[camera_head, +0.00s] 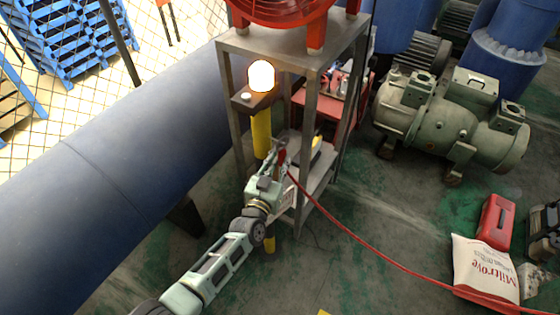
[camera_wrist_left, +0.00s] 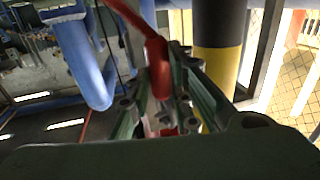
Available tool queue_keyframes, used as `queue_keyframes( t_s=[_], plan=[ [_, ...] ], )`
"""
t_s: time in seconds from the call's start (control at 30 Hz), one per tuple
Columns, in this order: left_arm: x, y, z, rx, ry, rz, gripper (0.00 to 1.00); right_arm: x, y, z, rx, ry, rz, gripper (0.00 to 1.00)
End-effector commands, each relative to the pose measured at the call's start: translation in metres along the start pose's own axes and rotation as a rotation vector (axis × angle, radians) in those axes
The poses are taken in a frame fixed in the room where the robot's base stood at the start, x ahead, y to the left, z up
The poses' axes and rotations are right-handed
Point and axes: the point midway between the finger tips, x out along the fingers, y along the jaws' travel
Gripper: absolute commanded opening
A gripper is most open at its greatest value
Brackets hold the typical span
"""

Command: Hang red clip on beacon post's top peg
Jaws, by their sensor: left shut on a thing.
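The beacon post (camera_head: 261,135) is yellow, with a glowing lamp (camera_head: 262,77) on top and a dark bracket bearing a small pale knob beside it. I cannot make out which part is the top peg. My left gripper (camera_head: 281,150) is just right of the post, below the lamp. It is shut on the red clip (camera_head: 283,157), which is mostly hidden by the fingers. In the left wrist view the red clip (camera_wrist_left: 158,75) stands between the fingers (camera_wrist_left: 168,108). The black and yellow post (camera_wrist_left: 217,60) is close to its right, apart from the clip. My right gripper is not seen.
A grey metal stand (camera_head: 313,95) carries a red machine and surrounds the post area. A red hose (camera_head: 365,244) runs from near my left gripper to the lower right. A large blue pipe (camera_head: 110,180) lies left. A white bag (camera_head: 484,268) and green motor (camera_head: 450,120) are right.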

Motion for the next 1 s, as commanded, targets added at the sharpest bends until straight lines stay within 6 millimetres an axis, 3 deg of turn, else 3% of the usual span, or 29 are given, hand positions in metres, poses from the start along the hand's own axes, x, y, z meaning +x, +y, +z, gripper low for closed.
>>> queue_keyframes(
  t_s=[1.0],
  plan=[
    [0.003,-0.010,0.005,-0.001,0.002,0.000,0.00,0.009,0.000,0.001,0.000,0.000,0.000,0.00]
  ],
)
